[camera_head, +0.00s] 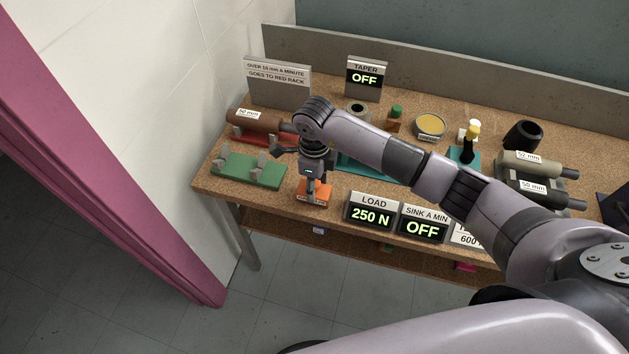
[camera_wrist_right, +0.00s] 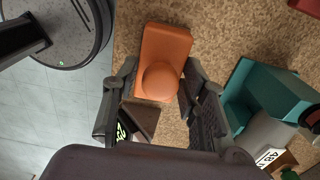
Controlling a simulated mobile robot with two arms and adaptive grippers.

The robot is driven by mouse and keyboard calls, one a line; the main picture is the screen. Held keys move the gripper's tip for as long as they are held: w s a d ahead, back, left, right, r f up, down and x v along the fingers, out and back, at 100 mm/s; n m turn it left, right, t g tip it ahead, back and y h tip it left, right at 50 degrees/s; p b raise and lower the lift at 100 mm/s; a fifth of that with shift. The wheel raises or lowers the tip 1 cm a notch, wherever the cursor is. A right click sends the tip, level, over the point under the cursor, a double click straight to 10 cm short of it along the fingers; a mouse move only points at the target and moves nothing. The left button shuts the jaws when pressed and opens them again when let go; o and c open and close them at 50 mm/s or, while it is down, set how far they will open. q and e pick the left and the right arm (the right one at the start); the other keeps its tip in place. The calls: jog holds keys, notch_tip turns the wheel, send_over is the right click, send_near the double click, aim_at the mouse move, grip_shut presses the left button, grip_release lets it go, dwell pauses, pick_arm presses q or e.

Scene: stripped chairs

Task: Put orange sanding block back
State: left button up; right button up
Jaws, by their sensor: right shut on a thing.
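The orange sanding block (camera_head: 314,194) is near the front edge of the cork bench top, right of the green rack. My right gripper (camera_head: 314,178) points down over it and is shut on its round knob. In the right wrist view the orange block (camera_wrist_right: 168,42) shows its flat body and knob, with the fingers (camera_wrist_right: 160,80) on both sides of the knob. I cannot tell whether the block touches the bench or hangs just above it. My left gripper is not in view.
An empty green rack (camera_head: 250,173) stands left, with a red rack bearing a brown cylinder (camera_head: 258,123) behind it. LOAD (camera_head: 371,213) and SINK signs stand right along the front edge. A teal holder (camera_head: 350,166) is partly hidden behind my arm. A wall bounds the left.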

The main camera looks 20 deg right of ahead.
jog(key=o, duration=0.6)
jog(key=shift+f, duration=0.15)
jog(key=shift+c, duration=0.2)
jog(key=o, duration=0.5)
jog(key=shift+r, duration=0.3)
jog(key=shift+w+r, duration=0.1)
jog(key=shift+r, duration=0.2)
notch_tip(320, 180, up, 11)
jog(key=b, duration=0.3)
jog(key=shift+r, duration=0.15)
